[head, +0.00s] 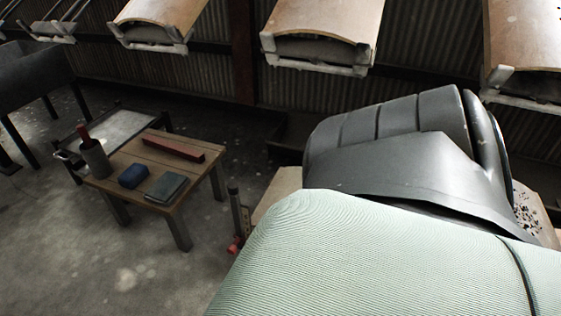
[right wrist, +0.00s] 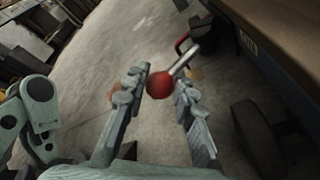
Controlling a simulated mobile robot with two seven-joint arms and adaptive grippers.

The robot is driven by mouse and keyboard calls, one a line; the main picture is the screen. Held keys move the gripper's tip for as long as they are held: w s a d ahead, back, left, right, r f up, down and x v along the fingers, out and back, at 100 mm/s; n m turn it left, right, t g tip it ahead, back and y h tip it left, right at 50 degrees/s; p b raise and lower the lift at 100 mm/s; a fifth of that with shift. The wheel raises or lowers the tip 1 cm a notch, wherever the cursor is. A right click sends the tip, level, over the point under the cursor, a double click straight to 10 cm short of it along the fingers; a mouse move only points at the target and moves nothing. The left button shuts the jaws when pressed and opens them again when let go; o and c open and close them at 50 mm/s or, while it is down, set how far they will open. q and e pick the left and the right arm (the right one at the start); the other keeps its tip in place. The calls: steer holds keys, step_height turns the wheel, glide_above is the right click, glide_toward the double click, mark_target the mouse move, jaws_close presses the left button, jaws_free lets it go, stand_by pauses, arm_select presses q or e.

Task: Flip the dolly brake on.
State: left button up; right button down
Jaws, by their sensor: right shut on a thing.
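The dolly (right wrist: 285,30) shows at the upper right of the right wrist view as a dark-sided deck with a number plate and a dark wheel below. The brake lever (right wrist: 186,62) is a grey metal rod at its side, ending in a red ball knob (right wrist: 159,85). My right gripper (right wrist: 160,88) is shut on the red knob, with one finger on each side. In the head view a tan corner of the dolly (head: 278,188) shows, with a small red part (head: 235,244) below it. My right arm hides most of the dolly there. My left gripper is not in view.
Hanging carriers (head: 322,25) line the back. Bare concrete floor (head: 130,270) lies in front of the table.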

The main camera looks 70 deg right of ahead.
stand_by(0.4)
steer(key=c, duration=1.2)
jaws_free()
steer(key=v, duration=1.2)
steer(key=shift+d, duration=0.1)
